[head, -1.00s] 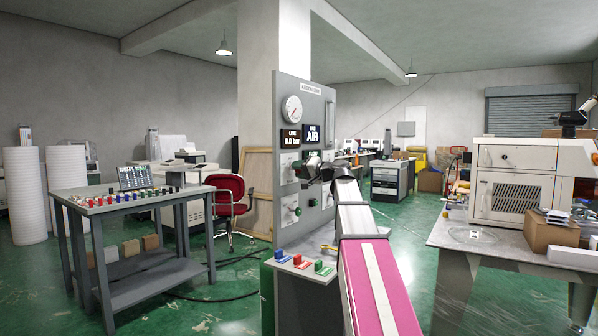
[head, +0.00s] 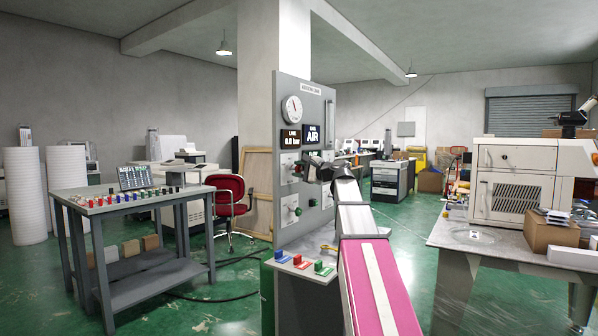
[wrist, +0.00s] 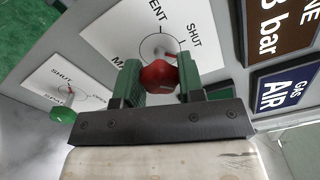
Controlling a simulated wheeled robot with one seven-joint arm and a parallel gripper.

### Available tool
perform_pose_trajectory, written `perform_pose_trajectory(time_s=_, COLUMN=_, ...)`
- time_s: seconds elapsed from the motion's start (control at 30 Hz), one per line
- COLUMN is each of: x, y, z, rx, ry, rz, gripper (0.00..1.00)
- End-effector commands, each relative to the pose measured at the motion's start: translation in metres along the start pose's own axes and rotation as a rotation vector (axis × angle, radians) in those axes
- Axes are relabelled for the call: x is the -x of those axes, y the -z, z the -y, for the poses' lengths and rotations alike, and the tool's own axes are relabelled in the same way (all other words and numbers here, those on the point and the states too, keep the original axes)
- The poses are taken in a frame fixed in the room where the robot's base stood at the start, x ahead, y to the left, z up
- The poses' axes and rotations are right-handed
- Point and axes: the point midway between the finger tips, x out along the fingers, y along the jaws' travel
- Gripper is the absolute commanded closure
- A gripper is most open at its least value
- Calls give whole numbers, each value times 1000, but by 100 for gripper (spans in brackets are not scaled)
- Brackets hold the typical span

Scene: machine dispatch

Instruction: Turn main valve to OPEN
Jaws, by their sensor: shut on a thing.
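My gripper (wrist: 160,80) is shut on a red valve knob (wrist: 158,75), with a green-padded finger on each side of it. The knob sits on a white plate (wrist: 115,35) on the grey panel. Printed on the plate are "SHUT", a partly hidden "...ENT" and a label starting "MA". A thin circle is drawn around the knob's shaft. In the head view my gripper (head: 308,167) is at the upper left valve of the panel (head: 312,95). There the knob is mostly hidden by the gripper, and its exact angle is hard to tell.
A green knob (wrist: 62,114) is on a neighbouring plate; it also shows lower in the head view (head: 295,211). A gauge (head: 292,108) and the LINE and GAS AIR displays (head: 311,134) sit above. A shelf with coloured blocks (head: 300,265) juts out below.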

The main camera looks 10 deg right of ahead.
Motion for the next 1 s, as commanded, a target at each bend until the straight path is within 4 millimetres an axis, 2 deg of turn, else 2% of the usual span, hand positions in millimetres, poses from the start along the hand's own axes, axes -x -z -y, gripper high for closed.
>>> perform_pose_trajectory(time_s=0.4, x=0, y=0, z=-1, rx=-222, ry=-1, rz=-2, gripper=88)
perform_pose_trajectory(time_s=1.0, x=1, y=0, z=-1, rx=-265, ry=-2, rz=-2, gripper=88)
